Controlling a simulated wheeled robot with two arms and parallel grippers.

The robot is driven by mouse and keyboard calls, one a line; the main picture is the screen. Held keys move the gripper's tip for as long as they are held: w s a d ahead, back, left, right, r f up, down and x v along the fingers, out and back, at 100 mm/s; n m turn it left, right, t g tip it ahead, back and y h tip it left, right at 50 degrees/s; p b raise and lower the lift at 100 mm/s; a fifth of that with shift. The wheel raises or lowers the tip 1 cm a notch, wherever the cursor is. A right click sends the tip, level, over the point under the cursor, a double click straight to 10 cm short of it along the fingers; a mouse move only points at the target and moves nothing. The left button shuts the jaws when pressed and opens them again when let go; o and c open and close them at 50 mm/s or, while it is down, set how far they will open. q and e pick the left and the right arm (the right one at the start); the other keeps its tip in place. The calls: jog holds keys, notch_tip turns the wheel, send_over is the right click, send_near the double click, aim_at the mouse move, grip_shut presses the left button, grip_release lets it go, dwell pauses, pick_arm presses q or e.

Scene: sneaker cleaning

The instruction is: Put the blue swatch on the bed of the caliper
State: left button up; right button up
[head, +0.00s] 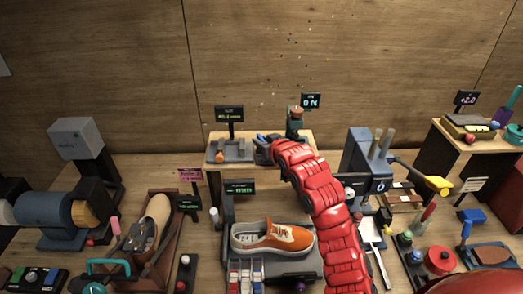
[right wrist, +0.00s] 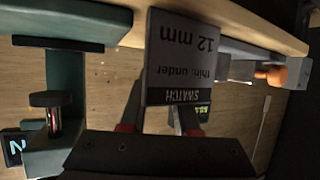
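My right arm reaches up to the small raised wooden shelf, and its gripper (head: 264,149) is at the shelf's front, its fingers small and partly hidden. A small blue piece (head: 262,137), possibly the blue swatch, shows beside the fingertips. The likely caliper (head: 231,150), a grey bed with upright jaws and an orange knob, stands just left of the gripper under a green-lit display. In the right wrist view, a grey plate reading "SWATCH thin: under 12 mm" (right wrist: 180,58) covers the fingers (right wrist: 160,120), hiding any grip. My left gripper is out of view.
A teal press-like gauge (head: 296,120) with a "0 N" display stands close right of the gripper; its frame (right wrist: 65,85) is near in the right wrist view. An orange sneaker (head: 272,238) sits below the shelf (head: 303,139). A blue-grey machine (head: 364,158) stands to the right.

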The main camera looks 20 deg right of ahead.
jog(key=shift+w+f, duration=0.1)
jog(key=shift+w, duration=0.25)
jog(key=shift+s, duration=0.1)
jog(key=shift+c, duration=0.2)
grip_shut()
